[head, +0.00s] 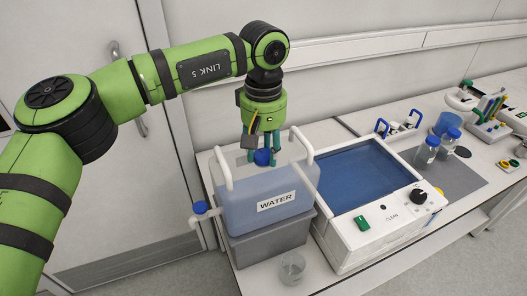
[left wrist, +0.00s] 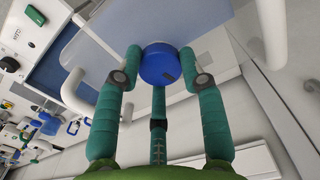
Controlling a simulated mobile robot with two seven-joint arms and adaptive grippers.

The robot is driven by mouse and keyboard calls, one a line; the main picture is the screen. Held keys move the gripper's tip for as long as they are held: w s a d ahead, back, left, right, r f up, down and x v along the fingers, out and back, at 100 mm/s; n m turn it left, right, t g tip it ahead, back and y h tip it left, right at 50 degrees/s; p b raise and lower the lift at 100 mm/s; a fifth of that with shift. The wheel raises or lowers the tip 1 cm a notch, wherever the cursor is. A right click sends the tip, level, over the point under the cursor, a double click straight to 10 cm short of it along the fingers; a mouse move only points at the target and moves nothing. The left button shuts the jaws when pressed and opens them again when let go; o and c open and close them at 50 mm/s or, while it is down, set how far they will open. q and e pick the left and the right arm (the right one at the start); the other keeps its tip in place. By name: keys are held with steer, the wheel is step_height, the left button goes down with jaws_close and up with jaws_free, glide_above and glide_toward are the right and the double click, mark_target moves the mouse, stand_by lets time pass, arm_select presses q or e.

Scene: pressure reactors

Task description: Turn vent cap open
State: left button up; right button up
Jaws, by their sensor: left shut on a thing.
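The blue vent cap (head: 262,157) sits on top of the translucent water tank (head: 240,205), which bears a WATER label. In the left wrist view the round blue cap (left wrist: 160,65) lies between my green fingers. My left gripper (head: 262,155) reaches down from above and is shut on the cap, with two fingers on its sides and a third finger behind it. It also shows in the left wrist view (left wrist: 160,78). The cap's far side is hidden by the fingers. My right gripper is not in view.
White handles (head: 222,168) rise at the tank's top. A blue-handled tap (head: 200,207) sticks out at its left. A glass beaker (head: 291,268) stands in front. A white bath (head: 350,225) stands right of the tank, with blue-capped bottles (head: 427,153) beyond.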

arm_select(q)
steer(key=n+b, duration=0.1)
steer(key=n, duration=0.1)
steer(key=n+b, duration=0.1)
steer(key=n, duration=0.2)
steer(key=shift+f+n, duration=0.2)
steer(key=shift+n, duration=0.1)
steer(key=n+b, duration=0.1)
steer(key=n, duration=0.4)
steer(key=shift+b, duration=0.35)
steer(key=n+b, duration=0.1)
steer(key=n, duration=0.5)
steer(key=shift+s+n, duration=0.1)
steer(key=shift+n, duration=0.3)
steer(key=n+b, duration=0.1)
steer(key=n, duration=0.5)
steer(key=shift+b, duration=0.35)
steer(key=o, duration=1.2)
steer(key=shift+c, duration=0.2)
steer(key=shift+r, duration=0.1)
